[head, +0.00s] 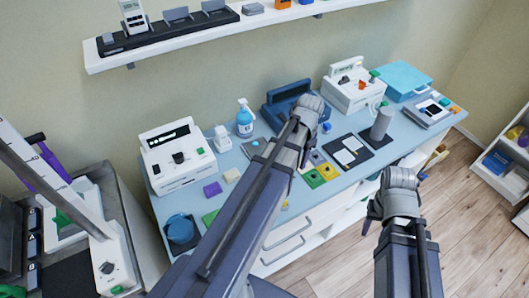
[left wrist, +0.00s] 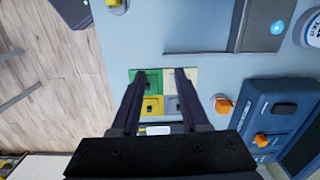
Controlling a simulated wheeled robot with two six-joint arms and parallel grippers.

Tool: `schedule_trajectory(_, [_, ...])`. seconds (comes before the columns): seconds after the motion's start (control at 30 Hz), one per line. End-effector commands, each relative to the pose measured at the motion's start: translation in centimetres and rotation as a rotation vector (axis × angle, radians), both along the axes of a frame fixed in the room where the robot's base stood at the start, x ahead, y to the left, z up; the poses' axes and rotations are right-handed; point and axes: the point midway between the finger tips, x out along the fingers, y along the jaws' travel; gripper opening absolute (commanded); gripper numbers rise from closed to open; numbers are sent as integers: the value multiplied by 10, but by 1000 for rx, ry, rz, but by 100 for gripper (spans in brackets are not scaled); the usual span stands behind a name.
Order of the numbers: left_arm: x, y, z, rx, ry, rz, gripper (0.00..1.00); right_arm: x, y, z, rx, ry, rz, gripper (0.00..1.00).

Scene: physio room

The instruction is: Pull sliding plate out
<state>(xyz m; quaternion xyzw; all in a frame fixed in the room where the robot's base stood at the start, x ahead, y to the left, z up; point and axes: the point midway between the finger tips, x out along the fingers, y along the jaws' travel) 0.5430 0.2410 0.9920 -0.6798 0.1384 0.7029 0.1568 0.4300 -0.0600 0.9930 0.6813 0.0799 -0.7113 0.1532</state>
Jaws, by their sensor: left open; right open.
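I cannot tell for sure which part is the sliding plate. In the left wrist view my left gripper (left wrist: 158,80) is open and empty. Its fingers reach over a small block of coloured tiles: green (left wrist: 152,77), beige (left wrist: 187,73), yellow (left wrist: 152,105) and grey (left wrist: 172,103). I cannot tell whether the fingers touch them. In the head view the green tile (head: 314,180) and the yellow tile (head: 328,172) lie near the front edge of the blue-topped table (head: 350,182). My right gripper (head: 371,219) is open, in front of the table, apart from everything on it.
A white device (head: 176,160), a pump bottle (head: 244,119), a blue device (head: 281,108), a dark mat with pale cards (head: 350,157) and a grey cylinder (head: 382,122) stand on the table. A wall shelf (head: 225,32) hangs above. The wooden floor (head: 465,215) at right is clear.

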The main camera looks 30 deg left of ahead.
Motion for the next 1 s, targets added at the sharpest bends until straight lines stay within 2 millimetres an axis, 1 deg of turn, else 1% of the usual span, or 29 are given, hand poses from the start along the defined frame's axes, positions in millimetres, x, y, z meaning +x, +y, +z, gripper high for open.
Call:
schedule_trajectory(0.03, [13, 33, -2, -7, -4, 3, 45, 0, 0, -2, 0, 0, 0, 50])
schedule_trajectory(0.1, [19, 67, -3, -16, -9, -12, 45, 0, 0, -3, 0, 0, 0, 50])
schedule_trajectory(0.2, [22, 106, -4, -26, -15, -31, 45, 0, 0, -4, 0, 0, 0, 50])
schedule_trajectory(0.3, [22, 132, -5, -31, -20, -45, 45, 0, 0, -5, 0, 0, 0, 50])
schedule_trajectory(0.33, [22, 138, -5, -32, -22, -48, 45, 0, 0, -5, 0, 0, 0, 50])
schedule_trajectory(0.4, [22, 146, -5, -33, -24, -53, 45, 0, 0, -5, 0, 0, 0, 50])
schedule_trajectory(0.47, [21, 149, -5, -33, -25, -57, 45, 0, 0, -5, 0, 0, 0, 50])
schedule_trajectory(0.73, [21, 149, -10, -34, -25, -59, 45, 0, 0, -9, 0, 0, 0, 50])
schedule_trajectory(0.87, [21, 149, -19, -33, -25, -58, 45, 0, 0, -19, 0, 0, -1, 50])
schedule_trajectory(1.0, [21, 149, -34, -33, -25, -58, 45, 0, 0, -34, 0, 0, -1, 50])
